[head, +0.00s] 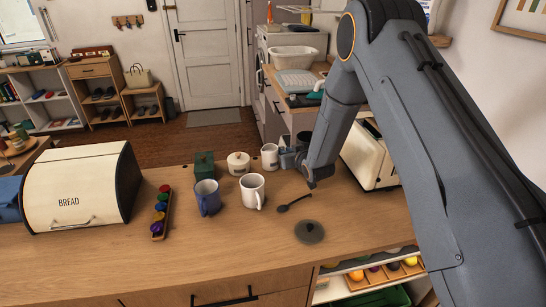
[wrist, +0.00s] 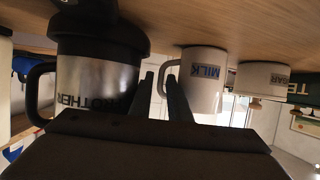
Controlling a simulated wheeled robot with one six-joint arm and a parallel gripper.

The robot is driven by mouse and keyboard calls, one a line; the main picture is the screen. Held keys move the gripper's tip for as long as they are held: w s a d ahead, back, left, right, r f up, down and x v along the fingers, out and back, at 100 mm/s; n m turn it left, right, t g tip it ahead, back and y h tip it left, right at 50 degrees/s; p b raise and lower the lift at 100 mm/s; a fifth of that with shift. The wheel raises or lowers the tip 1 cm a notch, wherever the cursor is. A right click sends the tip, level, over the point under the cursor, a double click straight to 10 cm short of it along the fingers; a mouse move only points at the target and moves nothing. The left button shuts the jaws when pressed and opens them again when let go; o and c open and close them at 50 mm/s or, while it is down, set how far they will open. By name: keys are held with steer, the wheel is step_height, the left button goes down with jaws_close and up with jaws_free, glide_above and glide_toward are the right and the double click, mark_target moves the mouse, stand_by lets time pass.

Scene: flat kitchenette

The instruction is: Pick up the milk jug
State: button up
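The milk jug (head: 269,157) is a small off-white jug standing on the wooden counter, right of the sugar pot. In the wrist view, which is upside down, the jug (wrist: 205,80) shows its dark MILK label and its handle faces the fingers. My gripper (wrist: 158,75) is open with a narrow gap and nothing between its fingers. One fingertip overlaps the jug's handle in the picture; I cannot tell if they touch. In the head view my gripper is just right of the jug, partly hidden by my wrist.
A steel frother (wrist: 95,82) with black base and handle stands close beside the fingers. A sugar pot (head: 238,163), green tea box (head: 203,165), blue mug (head: 207,197) and white mug (head: 252,190) stand left. A spoon (head: 294,202) and dark lid (head: 309,231) lie in front. A toaster (head: 368,160) is right.

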steer(key=shift+w+a+f, duration=0.1)
steer(key=shift+w, duration=0.1)
steer(key=shift+c, duration=0.5)
jaws_close()
stand_by(0.9)
